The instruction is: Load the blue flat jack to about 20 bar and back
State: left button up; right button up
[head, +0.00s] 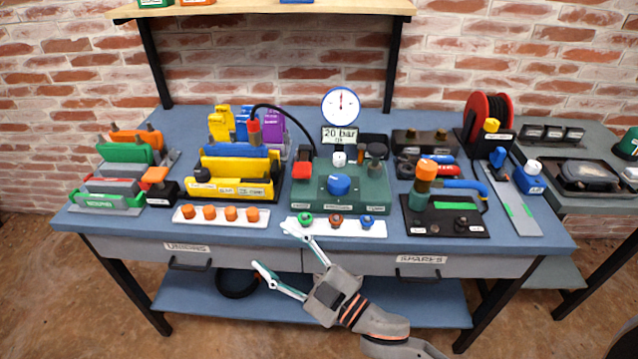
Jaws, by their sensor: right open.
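A blue plate (236,152), which appears to be the flat jack, lies in the yellow stand (222,188). A red coupling (254,132) stands upright at it, with a black hose arching right. The hose's far end is hard to trace. The green panel (308,197) carries a blue knob (339,184), a red block (303,164) and a white knob (338,159). Behind it stands a round gauge (341,104), its small needle roughly upward. A sign below it (340,133) reads "20 bar". My right gripper (274,247) is open and empty at the bench's front edge.
White strips with orange caps (225,222) and with coloured knobs (336,232) lie along the front. A black tray (458,223) with an orange-topped pump (427,169) stands right. Coloured plates (125,153) stand left. A red reel (489,113) is at the back right.

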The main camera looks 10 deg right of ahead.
jog(key=s+a+r+n+g+y+p, duration=0.1)
jog(key=s+a+r+n+g+y, duration=0.2)
jog(key=a+r+n+g+y, duration=0.25)
jog(key=s+a+r+n+g+y, duration=0.2)
jog(key=a+r+n+g, duration=0.35)
jog(key=n, duration=0.35)
jog(key=n+h+p, duration=0.4)
jog(key=n+h, duration=0.4)
jog(key=h, duration=1.2)
send_near(340, 181)
jog(key=f, duration=0.2)
pick_arm(q)
notch_tip(340, 181, up, 6)
jog(key=w, duration=0.1)
jog(key=shift+w+d+r, duration=0.2)
jog(key=shift+w, duration=0.1)
pick_arm(e)
jog(key=x, duration=0.7)
jog(key=shift+w, duration=0.45)
